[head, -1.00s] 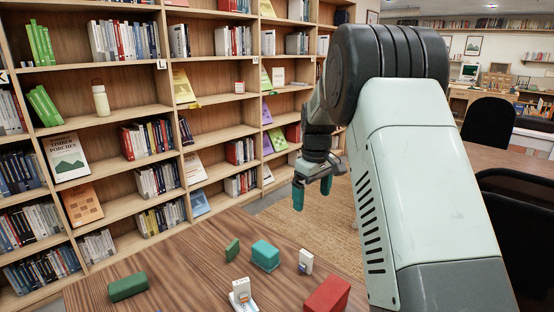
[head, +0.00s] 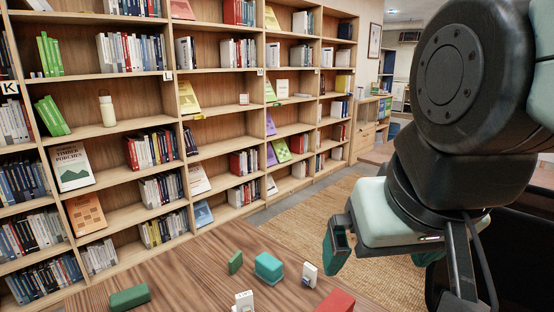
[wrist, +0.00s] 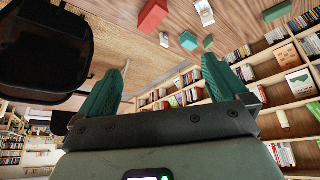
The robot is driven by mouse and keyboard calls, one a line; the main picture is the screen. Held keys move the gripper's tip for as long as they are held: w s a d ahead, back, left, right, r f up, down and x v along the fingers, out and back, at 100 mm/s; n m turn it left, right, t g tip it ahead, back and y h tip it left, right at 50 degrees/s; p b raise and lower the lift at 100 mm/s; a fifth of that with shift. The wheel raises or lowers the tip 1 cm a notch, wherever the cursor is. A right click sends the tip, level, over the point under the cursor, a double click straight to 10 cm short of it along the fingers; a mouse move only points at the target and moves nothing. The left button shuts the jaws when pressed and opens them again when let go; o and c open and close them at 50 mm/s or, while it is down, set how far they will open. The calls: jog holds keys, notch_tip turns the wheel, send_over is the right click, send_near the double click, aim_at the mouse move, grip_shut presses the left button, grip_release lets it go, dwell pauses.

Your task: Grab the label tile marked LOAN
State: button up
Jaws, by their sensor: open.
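No lettering reading LOAN can be made out. Two small white upright pieces stand on the wooden table, their markings too small to read. The nearer white piece (head: 244,301) is at the picture's bottom edge and shows in the wrist view (wrist: 205,12). The farther white piece (head: 309,274) stands right of a teal block (head: 268,267) and also shows in the wrist view (wrist: 164,40). My gripper (head: 380,266) is raised, right of the table pieces and apart from them. Its teal fingers (wrist: 166,64) are spread with nothing between them.
A red block (head: 337,301), a small green block (head: 235,262) and a long green block (head: 130,297) lie on the table (head: 190,275). Bookshelves (head: 205,135) stand behind it. A dark chair (wrist: 45,55) shows in the wrist view. The table's left part has bare room.

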jog(key=shift+s+f, duration=0.3)
jog(key=shift+s, duration=0.25)
jog(key=c, duration=0.4)
